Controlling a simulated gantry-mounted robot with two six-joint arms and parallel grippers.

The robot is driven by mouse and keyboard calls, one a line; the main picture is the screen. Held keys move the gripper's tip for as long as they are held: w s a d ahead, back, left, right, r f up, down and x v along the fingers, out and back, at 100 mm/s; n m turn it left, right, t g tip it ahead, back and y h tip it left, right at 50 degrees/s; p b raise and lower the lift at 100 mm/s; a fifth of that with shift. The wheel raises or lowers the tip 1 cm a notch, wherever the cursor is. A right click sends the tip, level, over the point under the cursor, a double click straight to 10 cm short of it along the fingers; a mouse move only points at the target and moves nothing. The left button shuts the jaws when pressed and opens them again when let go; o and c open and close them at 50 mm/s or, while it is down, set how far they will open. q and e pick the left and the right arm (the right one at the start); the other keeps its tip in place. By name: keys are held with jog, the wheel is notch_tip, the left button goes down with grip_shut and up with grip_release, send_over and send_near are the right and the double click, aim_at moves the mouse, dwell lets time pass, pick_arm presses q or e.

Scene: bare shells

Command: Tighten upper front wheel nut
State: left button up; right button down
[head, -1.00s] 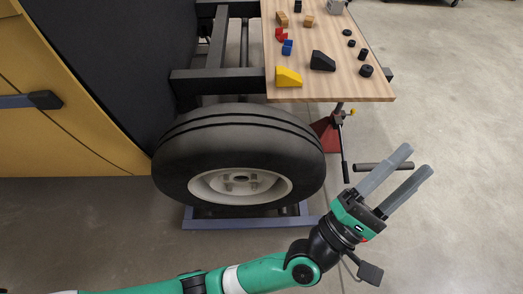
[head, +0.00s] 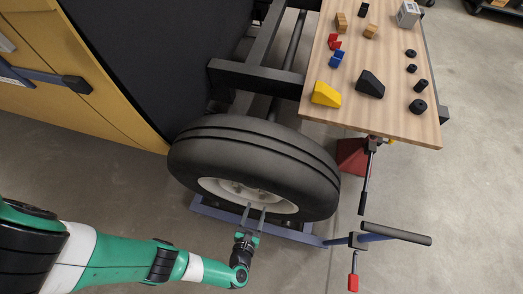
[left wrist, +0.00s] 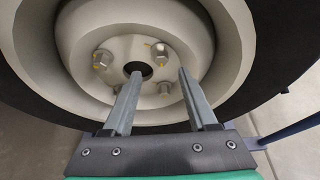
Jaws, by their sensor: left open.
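The wheel (head: 255,165) has a black tyre and a pale rim, with its hub facing me. In the left wrist view, an upper left nut (left wrist: 101,60) and an upper right nut (left wrist: 158,50) sit on the pale hub (left wrist: 130,50), both with yellow marks. Lower nuts show partly near my fingers. I cannot tell which upper nut is the front one. My right gripper is out of view.
A wooden bench (head: 400,120) at the upper right carries a yellow wedge (head: 326,94), a black wedge (head: 370,84) and small parts. A red stand (head: 352,155) is under it. A blue frame (head: 310,238) lies below the wheel, beside a dark-handled bar (head: 400,234).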

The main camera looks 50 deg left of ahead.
aim_at(261, 193)
pick_arm(q)
jog(key=b+x, duration=0.2)
jog(key=x, duration=0.5)
jog(key=shift+f, duration=0.1)
jog(key=shift+w+a, duration=0.25)
jog(key=shift+w, duration=0.15)
grip_shut()
